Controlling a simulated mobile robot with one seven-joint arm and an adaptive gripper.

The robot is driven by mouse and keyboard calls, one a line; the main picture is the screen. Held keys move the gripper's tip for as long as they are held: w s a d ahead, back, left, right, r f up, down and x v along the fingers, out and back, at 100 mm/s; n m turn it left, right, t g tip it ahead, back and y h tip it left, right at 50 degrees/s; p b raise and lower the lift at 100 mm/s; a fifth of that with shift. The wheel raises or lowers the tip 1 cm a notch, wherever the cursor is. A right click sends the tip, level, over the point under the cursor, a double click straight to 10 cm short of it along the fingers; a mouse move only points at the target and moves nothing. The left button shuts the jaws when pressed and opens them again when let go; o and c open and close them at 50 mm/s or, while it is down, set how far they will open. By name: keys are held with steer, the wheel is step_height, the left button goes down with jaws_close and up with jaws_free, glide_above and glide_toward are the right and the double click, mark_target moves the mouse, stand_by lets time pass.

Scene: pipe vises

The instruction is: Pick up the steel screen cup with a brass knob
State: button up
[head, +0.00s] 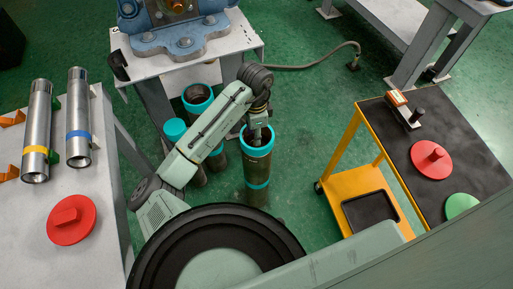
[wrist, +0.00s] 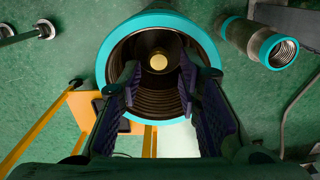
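A dark upright pipe with a teal rim and a lower teal band (head: 256,170) stands on the green floor, under the end of my arm. In the wrist view I look down its ribbed bore past its teal rim (wrist: 113,38). A round brass knob (wrist: 158,62) shows deep in the bore; the steel cup around it is dark and hard to make out. My gripper (wrist: 158,82) is open, its two dark fingers reaching into the pipe mouth on either side of the knob in the picture. Nothing is between them. In the head view my gripper (head: 257,133) partly hides the pipe mouth.
Other teal-rimmed pipes (head: 198,93) stand just left. A yellow cart (head: 365,200) with a black top is at right, holding red and green discs (head: 432,159). A grey table (head: 92,190) with two steel tubes (head: 77,117) is at left. A vise table (head: 190,68) is behind.

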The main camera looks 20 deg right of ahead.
step_height(320, 180, down, 5)
steer(key=shift+s+d+f+p, duration=0.1)
steer(key=shift+d+p, duration=0.05)
steer(key=shift+p, duration=0.55)
jaws_close()
